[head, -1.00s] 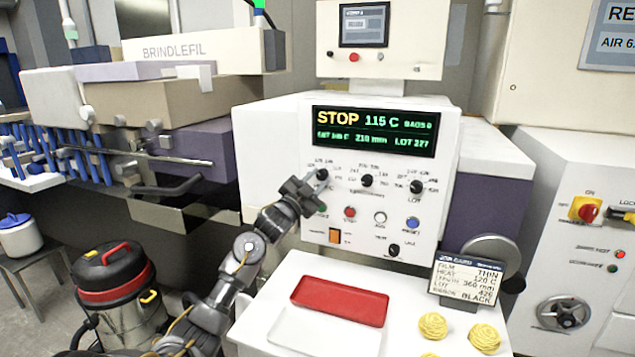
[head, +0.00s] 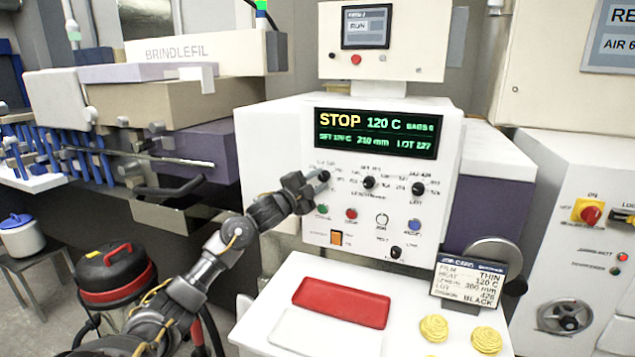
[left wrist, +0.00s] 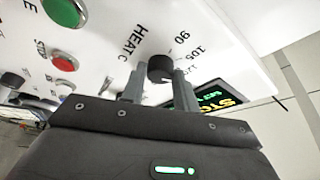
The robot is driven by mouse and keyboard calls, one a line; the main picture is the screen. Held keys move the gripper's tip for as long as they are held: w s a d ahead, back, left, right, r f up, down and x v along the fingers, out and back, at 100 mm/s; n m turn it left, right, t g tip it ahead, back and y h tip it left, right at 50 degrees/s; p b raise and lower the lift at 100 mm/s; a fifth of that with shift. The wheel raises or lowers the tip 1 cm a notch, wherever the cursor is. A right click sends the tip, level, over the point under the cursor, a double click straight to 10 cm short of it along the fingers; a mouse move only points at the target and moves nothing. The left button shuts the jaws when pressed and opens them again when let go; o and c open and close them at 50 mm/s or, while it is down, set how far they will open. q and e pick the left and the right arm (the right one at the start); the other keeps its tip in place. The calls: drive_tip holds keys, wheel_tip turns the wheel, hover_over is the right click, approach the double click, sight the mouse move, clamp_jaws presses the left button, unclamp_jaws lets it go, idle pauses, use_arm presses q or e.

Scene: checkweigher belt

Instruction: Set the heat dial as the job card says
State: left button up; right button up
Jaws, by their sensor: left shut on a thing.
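The heat dial (head: 324,176) is a small black knob at the upper left of the white control panel. The left wrist view shows the knob (left wrist: 160,68) beside the label HEAT C. My left gripper (head: 311,185) is shut on it, with a finger on either side (left wrist: 160,85). The display (head: 375,133) reads STOP, 120 C, 210 mm and LOT 227. The job card (head: 469,281) on the right of the shelf reads film THIN, heat 120 C, length 360 mm, lot 426, ribbon BLACK. My right gripper is not in view.
Other black knobs, for length (head: 369,183) and lot (head: 418,188), sit to the right on the panel. Green, red and blue buttons lie below. A red tray (head: 341,301) and several yellow coils (head: 434,328) rest on the white shelf.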

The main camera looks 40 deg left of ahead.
use_arm(q)
drive_tip(key=o, duration=1)
drive_tip(key=shift+c, duration=0.2)
drive_tip(key=shift+f, duration=0.1)
drive_tip(key=shift+s+f, duration=0.1)
drive_tip(key=shift+s, duration=0.2)
drive_tip(key=s+f+b, duration=0.1)
drive_tip(key=s+b, duration=0.3)
drive_tip(key=s, duration=0.6)
drive_tip(key=shift+a+f, duration=0.15)
